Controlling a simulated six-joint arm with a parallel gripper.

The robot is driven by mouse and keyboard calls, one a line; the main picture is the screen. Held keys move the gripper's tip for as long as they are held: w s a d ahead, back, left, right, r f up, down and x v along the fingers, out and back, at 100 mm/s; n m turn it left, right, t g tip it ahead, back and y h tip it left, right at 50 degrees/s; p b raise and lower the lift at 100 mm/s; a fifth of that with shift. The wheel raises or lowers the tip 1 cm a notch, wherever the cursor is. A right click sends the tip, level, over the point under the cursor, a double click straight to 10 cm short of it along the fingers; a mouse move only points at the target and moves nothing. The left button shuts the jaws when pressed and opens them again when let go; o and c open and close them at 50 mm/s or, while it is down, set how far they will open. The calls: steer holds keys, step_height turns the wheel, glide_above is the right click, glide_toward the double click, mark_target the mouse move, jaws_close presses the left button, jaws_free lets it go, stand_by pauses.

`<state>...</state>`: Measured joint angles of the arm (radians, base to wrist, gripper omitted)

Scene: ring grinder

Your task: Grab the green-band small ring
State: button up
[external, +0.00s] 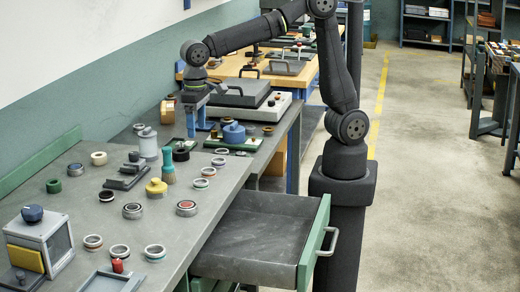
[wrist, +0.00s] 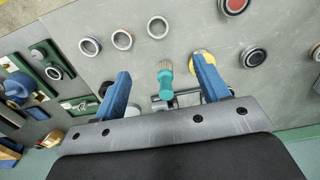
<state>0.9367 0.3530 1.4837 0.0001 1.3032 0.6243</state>
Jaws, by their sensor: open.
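Three small rings sit in a row near the bench edge by the drawer: one nearest my arm (external: 220,161), a middle one (external: 208,171) and one nearest the drawer (external: 201,183). In the wrist view they show as a left ring (wrist: 90,46), a middle ring (wrist: 122,39) and a right ring (wrist: 157,27). Their band colours are too small for me to tell which is green.
A grey block (external: 125,178), red-centred disc (external: 186,208) and more rings lie around. The drawer (external: 262,235) is open and empty at the bench front. A blue-knobbed fixture (external: 233,133) is near my gripper.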

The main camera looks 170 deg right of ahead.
step_height(320, 180, down, 12)
steer(key=shift+r, duration=0.15)
steer(key=shift+s+a+f, duration=0.1)
steer(key=shift+a+f, duration=0.05)
steer(key=shift+f, duration=1.2)
steer(key=shift+s+a+f, duration=0.1)
steer(key=shift+f, duration=1.25)
steer(key=shift+c, duration=0.2)
steer(key=c, duration=1.1)
